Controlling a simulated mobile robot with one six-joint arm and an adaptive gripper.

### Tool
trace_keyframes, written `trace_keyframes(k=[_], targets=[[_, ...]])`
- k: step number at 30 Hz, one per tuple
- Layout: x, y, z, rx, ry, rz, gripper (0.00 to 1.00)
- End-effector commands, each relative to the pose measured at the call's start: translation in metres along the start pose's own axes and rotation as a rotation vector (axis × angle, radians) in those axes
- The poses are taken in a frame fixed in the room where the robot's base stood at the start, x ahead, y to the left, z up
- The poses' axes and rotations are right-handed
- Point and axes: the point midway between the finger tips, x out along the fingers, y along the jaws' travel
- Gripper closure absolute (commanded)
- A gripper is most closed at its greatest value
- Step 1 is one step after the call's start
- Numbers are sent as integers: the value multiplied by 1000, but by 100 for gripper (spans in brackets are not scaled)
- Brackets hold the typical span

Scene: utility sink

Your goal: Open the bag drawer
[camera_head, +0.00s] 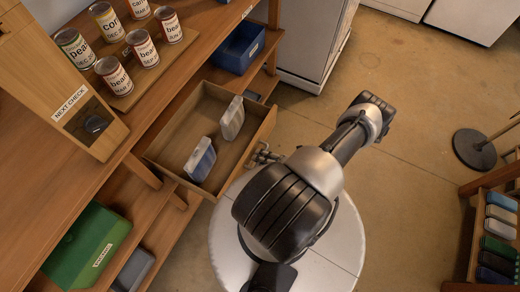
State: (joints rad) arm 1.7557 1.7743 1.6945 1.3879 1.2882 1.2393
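A wooden drawer (237,153) under the bench stands pulled out, with its inside showing. Two pale packets with blue and grey parts lie in it, one (200,160) towards the front left and one (232,118) towards the right. My gripper (263,154) is at the outside of the drawer's front panel, near its middle. The gripper is small in the picture and my arm partly covers it, so I cannot tell whether its fingers are shut on a handle. The handle itself is hidden.
Several labelled cans (145,48) stand on a board on the bench. A wooden box marked NEXT CHECK (70,105) is left of the drawer. A green bin (88,243) and a blue bin (238,47) sit below. Open floor (410,120) lies right of my arm.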

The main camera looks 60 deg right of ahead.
Motion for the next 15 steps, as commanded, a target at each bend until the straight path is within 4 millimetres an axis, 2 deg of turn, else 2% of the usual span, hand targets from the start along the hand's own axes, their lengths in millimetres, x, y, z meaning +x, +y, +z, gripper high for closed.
trace_keyframes(k=[2,9,15], targets=[[-1,3,2,-2,-5,7,87],[0,2,1,-1,-3,4,71],[0,1,1,0,-1,3,70]])
